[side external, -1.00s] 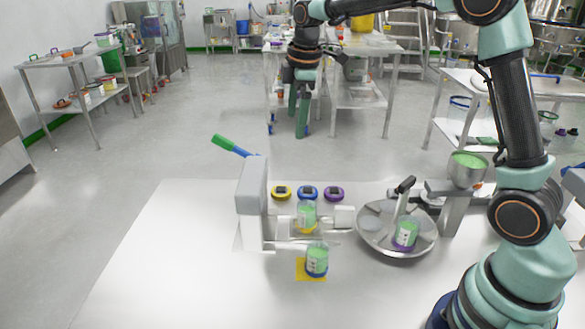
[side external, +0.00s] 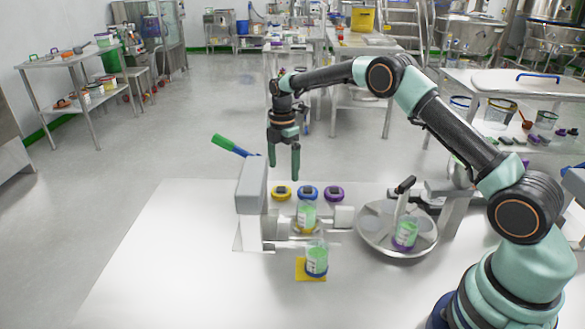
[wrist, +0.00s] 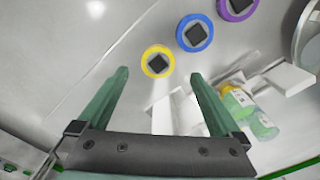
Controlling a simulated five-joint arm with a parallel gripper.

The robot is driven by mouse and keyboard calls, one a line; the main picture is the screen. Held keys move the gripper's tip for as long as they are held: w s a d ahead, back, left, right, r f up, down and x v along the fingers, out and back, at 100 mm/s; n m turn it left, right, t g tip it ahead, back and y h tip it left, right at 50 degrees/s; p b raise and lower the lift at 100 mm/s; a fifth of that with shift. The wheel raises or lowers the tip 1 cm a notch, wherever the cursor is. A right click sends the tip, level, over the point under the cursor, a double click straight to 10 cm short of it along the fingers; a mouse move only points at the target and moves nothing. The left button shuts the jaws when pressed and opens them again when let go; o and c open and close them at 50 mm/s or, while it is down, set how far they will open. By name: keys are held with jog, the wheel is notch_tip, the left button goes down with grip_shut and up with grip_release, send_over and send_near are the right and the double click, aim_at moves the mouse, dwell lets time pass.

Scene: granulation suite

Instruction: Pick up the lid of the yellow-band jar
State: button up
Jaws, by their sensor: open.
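The yellow lid (side external: 281,194), a ring with a dark square knob, lies flat at the left end of a row of lids behind the weighing fixture. In the wrist view the yellow lid (wrist: 158,61) shows just beyond and between the fingertips. The yellow-band jar (side external: 307,216), with green contents, stands in the fixture in front of the lids. My gripper (side external: 284,174) points down above the yellow lid, open and empty, apart from it. Its two green fingers also show in the wrist view (wrist: 160,76).
A blue lid (side external: 308,193) and a purple lid (side external: 334,194) lie to the right. A blue-band jar (side external: 317,260) stands on a yellow square in front. A purple-band jar (side external: 405,234) sits in a round metal pan (side external: 375,241). A grey upright block (side external: 250,192) rises left of the lids.

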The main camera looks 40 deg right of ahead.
aim_at(282, 188)
jog(key=shift+w+a+f, duration=0.1)
jog(key=shift+a+f, duration=0.05)
jog(key=shift+f, duration=1.55)
jog(key=shift+a+f, duration=0.1)
jog(key=shift+f, duration=1.55)
jog(key=c, duration=1.3)
jog(key=shift+o, duration=0.2)
jog(key=shift+r, duration=0.15)
